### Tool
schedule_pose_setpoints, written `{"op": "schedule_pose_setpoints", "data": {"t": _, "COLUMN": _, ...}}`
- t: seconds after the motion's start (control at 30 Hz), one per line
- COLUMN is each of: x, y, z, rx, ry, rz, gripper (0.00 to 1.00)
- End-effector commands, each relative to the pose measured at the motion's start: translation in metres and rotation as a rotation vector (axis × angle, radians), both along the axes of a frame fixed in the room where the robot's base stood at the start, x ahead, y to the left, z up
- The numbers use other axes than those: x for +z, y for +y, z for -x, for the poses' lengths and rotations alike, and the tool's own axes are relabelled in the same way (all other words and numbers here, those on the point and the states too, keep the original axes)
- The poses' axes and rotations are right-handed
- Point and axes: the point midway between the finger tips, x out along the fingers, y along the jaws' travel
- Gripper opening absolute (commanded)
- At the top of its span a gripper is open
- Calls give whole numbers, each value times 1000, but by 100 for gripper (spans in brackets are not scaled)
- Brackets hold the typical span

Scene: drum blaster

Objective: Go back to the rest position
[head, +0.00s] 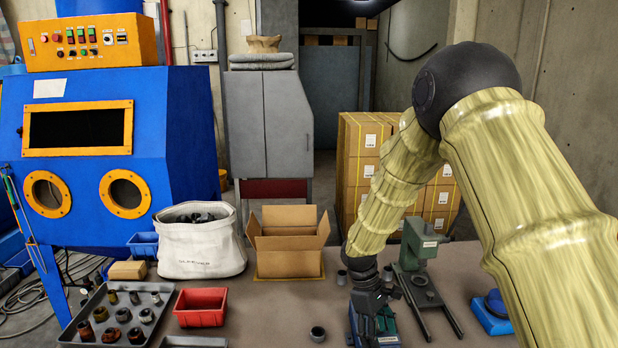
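My gripper (372,312) shows at the lower middle of the head view, at the end of my yellow arm that comes in from the right. It points down over the bench (285,308), close to a blue and green fixture (388,336) at the near edge. The dark fingers blend with the fixture behind them. Whether they are open, or hold anything, I cannot tell.
A green press (418,245) stands right of my gripper, with a blue button box (490,312) beyond. Small grey rings (318,334) lie nearby. An open carton (288,262), white bag (200,262), red bin (200,318) and parts tray (82,328) stand left. A blue cabinet (180,110) rises behind.

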Motion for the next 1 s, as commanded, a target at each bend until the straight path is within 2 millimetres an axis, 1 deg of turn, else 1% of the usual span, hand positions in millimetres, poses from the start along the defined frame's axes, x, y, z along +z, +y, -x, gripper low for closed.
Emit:
{"op": "schedule_pose_setpoints", "data": {"t": 0.03, "x": -10, "y": 1, "z": 5, "rx": -6, "ry": 1, "rz": -8, "gripper": 61}}
{"op": "schedule_pose_setpoints", "data": {"t": 0.27, "x": -53, "y": 3, "z": 27, "rx": -53, "ry": -17, "rz": -52, "gripper": 61}}
{"op": "schedule_pose_setpoints", "data": {"t": 0.37, "x": -77, "y": 2, "z": 41, "rx": -84, "ry": -27, "rz": -76, "gripper": 61}}
{"op": "schedule_pose_setpoints", "data": {"t": 0.47, "x": -104, "y": 2, "z": 60, "rx": -125, "ry": -39, "rz": -101, "gripper": 61}}
{"op": "schedule_pose_setpoints", "data": {"t": 0.57, "x": -137, "y": 2, "z": 87, "rx": -182, "ry": -54, "rz": -132, "gripper": 61}}
{"op": "schedule_pose_setpoints", "data": {"t": 0.6, "x": -152, "y": 2, "z": 100, "rx": -210, "ry": -63, "rz": -145, "gripper": 61}}
{"op": "schedule_pose_setpoints", "data": {"t": 0.67, "x": -174, "y": 1, "z": 122, "rx": -258, "ry": -78, "rz": -165, "gripper": 61}}
{"op": "schedule_pose_setpoints", "data": {"t": 0.7, "x": -188, "y": 0, "z": 137, "rx": -293, "ry": -88, "rz": -177, "gripper": 61}}
{"op": "schedule_pose_setpoints", "data": {"t": 0.77, "x": -207, "y": -1, "z": 160, "rx": -343, "ry": -105, "rz": -190, "gripper": 61}}
{"op": "schedule_pose_setpoints", "data": {"t": 0.8, "x": -218, "y": -2, "z": 175, "rx": -378, "ry": -118, "rz": -198, "gripper": 61}}
{"op": "schedule_pose_setpoints", "data": {"t": 0.87, "x": -233, "y": -4, "z": 197, "rx": -429, "ry": -136, "rz": -206, "gripper": 61}}
{"op": "schedule_pose_setpoints", "data": {"t": 0.9, "x": -242, "y": -6, "z": 213, "rx": -464, "ry": -148, "rz": -210, "gripper": 61}}
{"op": "schedule_pose_setpoints", "data": {"t": 0.97, "x": -254, "y": -9, "z": 236, "rx": -516, "ry": -167, "rz": -212, "gripper": 61}}
{"op": "schedule_pose_setpoints", "data": {"t": 1.0, "x": -260, "y": -12, "z": 251, "rx": -549, "ry": -181, "rz": -213, "gripper": 61}}
